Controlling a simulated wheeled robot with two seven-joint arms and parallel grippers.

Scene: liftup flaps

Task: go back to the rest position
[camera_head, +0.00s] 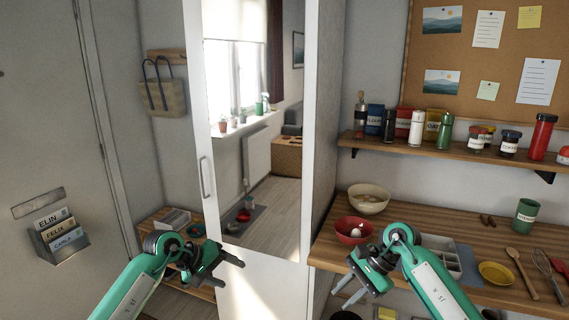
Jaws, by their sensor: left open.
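My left gripper (233,273) is in front of the lower part of a tall white cabinet or door with a mirror-like panel (285,205). Its fingers are apart, and nothing is between them. My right gripper (344,294) hangs in front of the left end of the wooden counter, pointing down and left. Its fingers look apart and hold nothing. Both grippers seem clear of the things around them, though the exact gap to the panel cannot be told.
The wooden counter (450,237) on the right bears a red bowl (347,232), a cream bowl (369,203), a grey divided tray (438,243) and a yellow dish (496,273). A shelf (400,148) with jars is above. A low wooden bench (150,228) stands left.

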